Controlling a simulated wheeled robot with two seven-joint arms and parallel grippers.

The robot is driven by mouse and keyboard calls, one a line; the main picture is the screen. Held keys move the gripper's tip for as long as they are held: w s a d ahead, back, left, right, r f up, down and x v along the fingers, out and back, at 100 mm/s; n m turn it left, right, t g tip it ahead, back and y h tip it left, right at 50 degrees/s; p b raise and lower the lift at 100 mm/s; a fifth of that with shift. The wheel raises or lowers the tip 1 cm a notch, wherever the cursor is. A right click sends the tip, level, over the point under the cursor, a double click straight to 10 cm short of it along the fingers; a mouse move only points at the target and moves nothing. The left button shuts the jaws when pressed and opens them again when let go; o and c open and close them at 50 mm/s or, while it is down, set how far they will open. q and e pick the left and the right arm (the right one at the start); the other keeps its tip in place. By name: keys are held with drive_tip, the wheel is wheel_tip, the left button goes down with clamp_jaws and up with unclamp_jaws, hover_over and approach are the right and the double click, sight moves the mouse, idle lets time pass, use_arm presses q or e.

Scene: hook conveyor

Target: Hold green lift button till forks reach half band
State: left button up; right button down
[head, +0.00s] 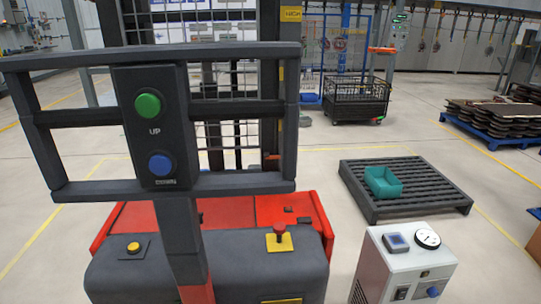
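The green button (148,106) sits on the upper part of a dark control panel (153,134), with the word UP under it. A blue button (160,165) is lower on the same panel. The panel is set in a dark bar frame on a red and grey lift truck (215,255). The lift's mast (268,85) stands behind the panel, with a yellow strip (290,75) along its right side. I cannot make out the forks or a half band; the frame and truck body block much of that area. Neither of my grippers is in view, and nothing touches the green button.
A red knob on a yellow plate (279,243) and a yellow button (133,247) are on the truck's top. A grey cabinet with a gauge (404,268) stands at the right. Behind it is a dark pallet (430,196) carrying a teal bin (383,182).

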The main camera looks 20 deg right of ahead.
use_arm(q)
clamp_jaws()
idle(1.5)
